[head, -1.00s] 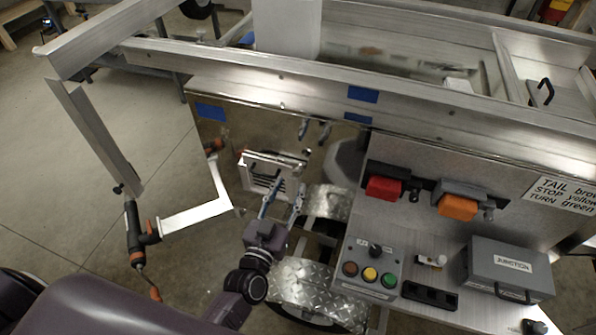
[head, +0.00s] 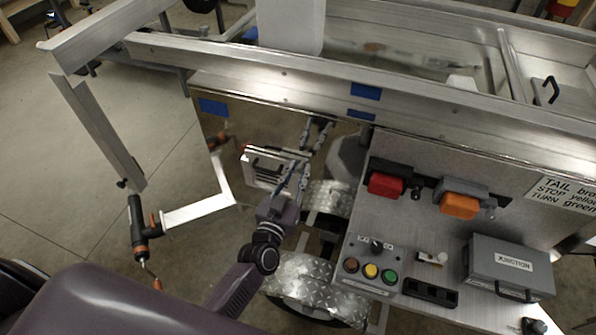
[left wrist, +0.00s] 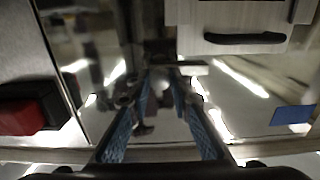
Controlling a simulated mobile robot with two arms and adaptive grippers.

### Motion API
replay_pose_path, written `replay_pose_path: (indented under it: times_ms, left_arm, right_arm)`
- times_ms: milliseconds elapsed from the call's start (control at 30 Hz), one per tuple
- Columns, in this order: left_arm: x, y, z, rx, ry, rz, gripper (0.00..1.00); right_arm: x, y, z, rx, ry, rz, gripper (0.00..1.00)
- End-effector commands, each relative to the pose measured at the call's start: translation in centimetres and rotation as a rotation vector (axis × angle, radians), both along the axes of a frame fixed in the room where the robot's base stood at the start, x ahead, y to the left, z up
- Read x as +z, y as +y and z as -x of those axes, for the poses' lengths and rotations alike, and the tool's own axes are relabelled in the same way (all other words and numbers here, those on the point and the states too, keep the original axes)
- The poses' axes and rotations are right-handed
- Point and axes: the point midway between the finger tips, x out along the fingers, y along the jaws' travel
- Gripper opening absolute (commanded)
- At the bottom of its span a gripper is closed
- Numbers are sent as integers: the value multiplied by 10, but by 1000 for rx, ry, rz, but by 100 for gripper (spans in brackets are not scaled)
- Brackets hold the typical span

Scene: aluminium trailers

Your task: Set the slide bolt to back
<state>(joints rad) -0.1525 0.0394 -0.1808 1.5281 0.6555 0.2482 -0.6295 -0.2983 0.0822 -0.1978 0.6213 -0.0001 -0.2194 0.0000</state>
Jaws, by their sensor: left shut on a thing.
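My left gripper (head: 294,172) reaches up to the shiny upright panel (head: 235,125), just right of a small pale hatch with a dark handle (head: 268,165). Its blue fingers are drawn together at the tips on a small part at the panel. In the left wrist view the fingertips (left wrist: 161,76) meet at what appears to be the slide bolt (left wrist: 190,69), a small metal bar beside a dark block. The fingers hide most of it, and its position along its travel cannot be told. My right gripper is not in view.
A red lamp (head: 386,184) and an orange lamp (head: 460,205) are right of the gripper. Below them are a button box (head: 370,265) and a grey junction box (head: 510,265). An aluminium rail (head: 300,84) runs above. The panel mirrors the gripper.

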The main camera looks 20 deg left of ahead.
Motion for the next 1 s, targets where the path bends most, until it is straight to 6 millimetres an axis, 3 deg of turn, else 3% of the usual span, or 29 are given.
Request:
replay_pose_path:
  times_ms: [333,700,1000]
  left_arm:
    - [0,-2,0,0,1,1,0]
    - [0,-62,3,0,2,3,0]
    - [-1,-67,3,-4,3,1,0]
  right_arm:
    - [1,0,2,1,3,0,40]
    - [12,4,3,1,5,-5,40]
    - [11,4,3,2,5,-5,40]
